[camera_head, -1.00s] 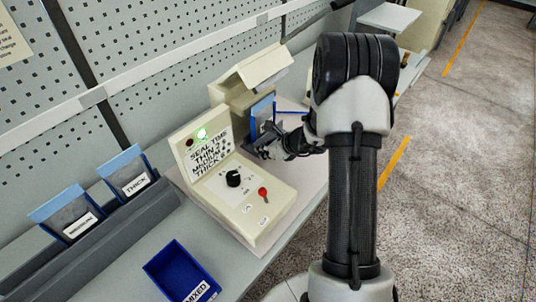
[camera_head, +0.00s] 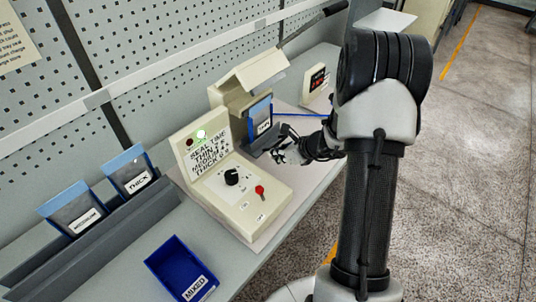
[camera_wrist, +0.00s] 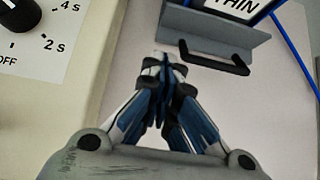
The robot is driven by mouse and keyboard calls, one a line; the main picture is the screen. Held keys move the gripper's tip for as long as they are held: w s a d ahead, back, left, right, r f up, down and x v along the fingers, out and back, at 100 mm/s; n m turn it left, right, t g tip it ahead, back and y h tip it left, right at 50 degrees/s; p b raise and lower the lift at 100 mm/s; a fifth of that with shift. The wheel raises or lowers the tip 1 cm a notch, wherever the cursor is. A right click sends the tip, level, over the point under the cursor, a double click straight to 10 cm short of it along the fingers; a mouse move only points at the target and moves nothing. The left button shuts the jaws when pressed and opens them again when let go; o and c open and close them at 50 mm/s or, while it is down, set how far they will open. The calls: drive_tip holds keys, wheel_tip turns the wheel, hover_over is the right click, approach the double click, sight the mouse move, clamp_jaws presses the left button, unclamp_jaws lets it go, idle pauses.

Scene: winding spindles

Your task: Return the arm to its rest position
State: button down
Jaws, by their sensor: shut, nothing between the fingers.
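My gripper (camera_head: 283,154) is shut and empty. In the head view it hangs in front of the blue-edged pouch labelled THIN (camera_head: 261,117), to the right of the sealing control box (camera_head: 240,190). In the wrist view its fingertips (camera_wrist: 163,62) meet, over the pale bench surface. The grey holder (camera_wrist: 222,30) with the THIN label (camera_wrist: 235,5) lies beyond the fingers, apart from them. My arm rises at the right of the head view and reaches left over the bench.
A beige machine (camera_head: 249,73) stands behind. Pouches MEDIUM (camera_head: 74,209) and THICK (camera_head: 130,171) stand in a grey rack. A blue MIXED bin (camera_head: 181,268) is in front.

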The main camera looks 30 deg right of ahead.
drive_tip(key=p+v, duration=0.1)
drive_tip(key=v, duration=0.4)
drive_tip(key=shift+s+d+r, duration=0.1)
drive_tip(key=shift+r, duration=0.1)
drive_tip(key=s+a+r+n+g+y, duration=0.15)
drive_tip(key=s+a+r+n, duration=0.25)
drive_tip(key=a+r+n, duration=0.45)
drive_tip(key=s+a+r+n+g, duration=0.2)
drive_tip(key=s+a+r+n, duration=0.2)
drive_tip(key=a+r+n, duration=0.45)
drive_tip(key=s+a+r+n+h, duration=0.1)
drive_tip(key=s+r+n+h, duration=0.1)
drive_tip(key=s+n, duration=0.5)
drive_tip(key=s+a+r+n+h, duration=0.1)
drive_tip(key=s+r+n+h, duration=0.1)
drive_tip(key=s+n, duration=0.5)
drive_tip(key=s+h, duration=0.1)
drive_tip(key=s, duration=0.3)
drive_tip(key=shift+a, duration=0.25)
